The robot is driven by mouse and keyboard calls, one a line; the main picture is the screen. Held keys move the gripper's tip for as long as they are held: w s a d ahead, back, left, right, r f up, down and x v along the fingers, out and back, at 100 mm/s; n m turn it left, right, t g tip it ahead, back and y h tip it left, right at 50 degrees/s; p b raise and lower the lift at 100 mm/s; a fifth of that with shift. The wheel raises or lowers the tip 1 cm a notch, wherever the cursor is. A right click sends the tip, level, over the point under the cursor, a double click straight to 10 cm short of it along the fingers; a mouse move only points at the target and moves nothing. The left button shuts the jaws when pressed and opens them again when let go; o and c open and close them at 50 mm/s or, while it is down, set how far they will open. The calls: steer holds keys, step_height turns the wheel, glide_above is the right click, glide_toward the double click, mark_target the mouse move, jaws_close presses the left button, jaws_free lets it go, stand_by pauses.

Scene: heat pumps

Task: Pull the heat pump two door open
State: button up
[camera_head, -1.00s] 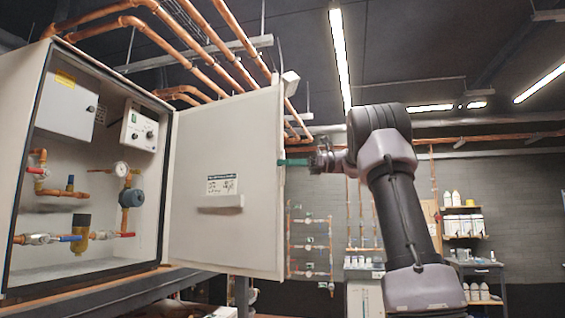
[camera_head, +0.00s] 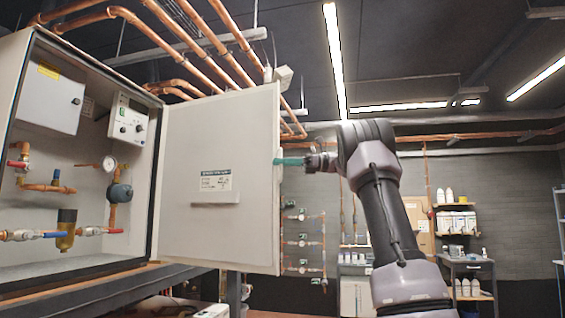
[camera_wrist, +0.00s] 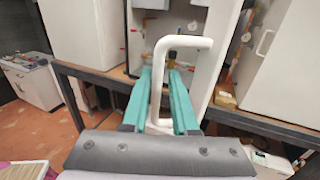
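Heat pump two is a pale cabinet (camera_head: 75,262) on the left in the head view. Its door (camera_head: 215,130) stands wide open to the right, showing its inner face with a label and a small ledge. My gripper (camera_head: 288,161) is at the door's right edge, about mid-height. The handle is hidden behind the door in the head view. In the wrist view, the white loop handle (camera_wrist: 197,85) shows, with one bar between the two green fingers of my gripper (camera_wrist: 161,85). The fingers stand apart around that bar; a firm grip is not visible.
The cabinet interior holds copper pipes, gauges and valves (camera_head: 66,225). A dark frame (camera_head: 110,295) supports it. More pale cabinets (camera_wrist: 85,30) stand on the dark bench in the wrist view. Shelves with bottles (camera_head: 457,225) are at the back right.

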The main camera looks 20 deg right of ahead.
steer(key=s+d, duration=0.2)
steer(key=d, duration=0.8)
steer(key=shift+d+r, duration=0.15)
steer(key=shift+d, duration=0.25)
steer(key=shift+s, duration=0.1)
steer(key=s+a+f+n+h, duration=0.7)
steer(key=s+a+f, duration=0.4)
steer(key=s+a, duration=0.4)
steer(key=s+d+f+n+t+h, duration=0.1)
steer(key=s+f+n+t+h, duration=0.3)
steer(key=s+f, duration=1.3)
steer(key=n+h, duration=0.4)
steer(key=n, duration=0.1)
steer(key=shift+s+f+h, duration=0.15)
steer(key=shift+f+h, duration=0.1)
steer(key=shift+h, duration=0.15)
